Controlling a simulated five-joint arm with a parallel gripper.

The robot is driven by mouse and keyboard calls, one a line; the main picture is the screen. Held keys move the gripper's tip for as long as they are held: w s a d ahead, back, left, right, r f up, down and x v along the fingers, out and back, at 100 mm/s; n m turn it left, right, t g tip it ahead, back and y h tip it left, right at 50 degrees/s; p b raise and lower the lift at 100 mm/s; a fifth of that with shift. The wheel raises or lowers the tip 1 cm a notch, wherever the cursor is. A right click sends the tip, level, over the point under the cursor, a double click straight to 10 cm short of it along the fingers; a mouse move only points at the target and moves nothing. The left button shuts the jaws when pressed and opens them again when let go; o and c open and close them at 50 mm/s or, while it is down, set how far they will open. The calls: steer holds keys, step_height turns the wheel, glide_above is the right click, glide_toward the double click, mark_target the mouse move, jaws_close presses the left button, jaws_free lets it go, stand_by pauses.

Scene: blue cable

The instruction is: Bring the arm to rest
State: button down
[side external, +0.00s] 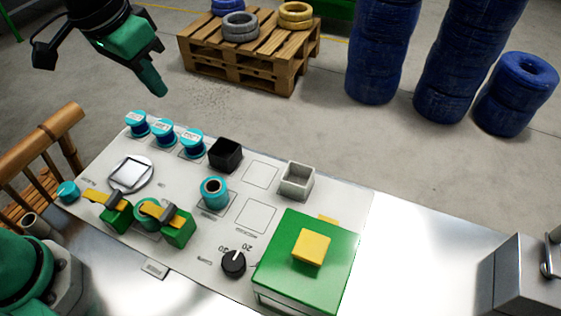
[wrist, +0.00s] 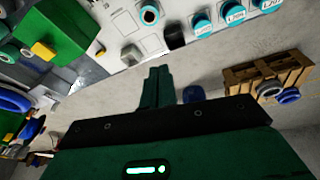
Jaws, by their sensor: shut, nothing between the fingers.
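My gripper (side external: 154,88) is at the upper left of the side external view, raised above and behind the work board (side external: 232,235). Its green fingers are shut and hold nothing. In the wrist view the closed fingers of my gripper (wrist: 157,85) point up the picture toward the board's edge. Teal spools (side external: 163,133) stand in a row on the board's far edge, below my gripper and apart from it. Another teal spool (side external: 214,193) stands near the board's middle. I cannot make out a loose blue cable.
The board also carries a black cup (side external: 225,154), a grey square cup (side external: 297,181), a green box with a yellow block (side external: 310,246), a black knob (side external: 233,264) and green clamps (side external: 179,227). A pallet with tires (side external: 248,55) and blue tire stacks (side external: 380,50) stand on the floor behind. Space around my gripper looks clear.

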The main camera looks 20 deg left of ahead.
steer(key=s+a+f+n+t, duration=0.1)
steer(key=s+a, duration=0.3)
steer(key=a, duration=0.4)
steer(key=s+a+f+n+t+y, duration=0.1)
steer(key=s+a+f+t, duration=0.1)
steer(key=a, duration=0.7)
steer(key=s+f, duration=0.1)
steer(key=s, duration=0.1)
steer(key=shift+s+f+n, duration=0.25)
steer(key=shift+s+n, duration=0.05)
steer(key=shift+n, duration=0.1)
